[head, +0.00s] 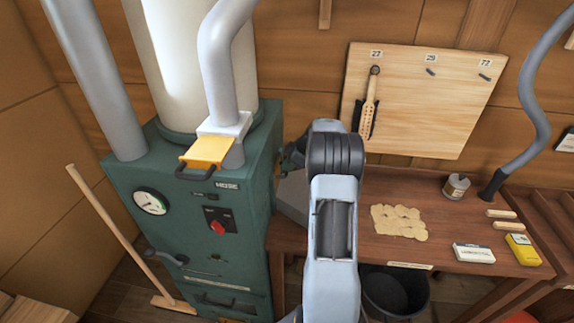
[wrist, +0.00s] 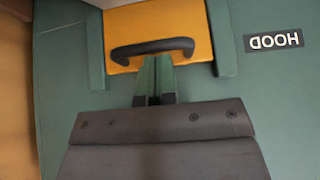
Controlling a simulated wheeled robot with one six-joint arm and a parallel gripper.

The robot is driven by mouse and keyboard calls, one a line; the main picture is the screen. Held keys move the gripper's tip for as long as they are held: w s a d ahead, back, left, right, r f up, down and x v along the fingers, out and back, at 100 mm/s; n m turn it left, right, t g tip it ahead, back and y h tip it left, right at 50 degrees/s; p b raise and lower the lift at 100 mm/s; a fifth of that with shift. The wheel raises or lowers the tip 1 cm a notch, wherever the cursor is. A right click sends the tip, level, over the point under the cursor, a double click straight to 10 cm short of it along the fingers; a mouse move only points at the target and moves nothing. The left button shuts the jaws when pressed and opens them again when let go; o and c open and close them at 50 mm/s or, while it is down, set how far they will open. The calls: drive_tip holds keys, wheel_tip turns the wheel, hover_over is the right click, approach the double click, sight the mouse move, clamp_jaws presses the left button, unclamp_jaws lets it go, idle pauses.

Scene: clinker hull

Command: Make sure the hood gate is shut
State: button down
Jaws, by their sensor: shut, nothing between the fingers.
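In the wrist view, the yellow hood gate (wrist: 190,20) has a black bar handle (wrist: 153,48) and sits by a HOOD label (wrist: 273,40), which appears upside down. My gripper (wrist: 155,60) is shut and empty, its green fingertips at the middle of the handle; I cannot tell whether they touch it. How far the gate stands out is unclear from this angle. In the head view my arm reaches to the right side of the green cabinet (head: 195,250); the hood gate is not visible there.
Another yellow gate (head: 207,152), above a label that seems to read HOSE, sticks out from a white duct fitting (head: 225,124). A workbench (head: 350,215) with small items stands right of the cabinet. A broom (head: 120,240) leans at left; a black bin (head: 395,292) stands below the bench.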

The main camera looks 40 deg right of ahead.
drive_tip(key=shift+f, duration=0.15)
wheel_tip(320, 180, down, 5)
drive_tip(key=b, duration=0.5)
drive_tip(key=shift+s+r, duration=0.1)
drive_tip(key=shift+r, duration=0.2)
drive_tip(key=r, duration=0.3)
drive_tip(key=r+p, duration=0.1)
drive_tip(key=shift+w+a+r, duration=0.3)
drive_tip(key=b+v, duration=0.2)
drive_tip(key=v, duration=0.8)
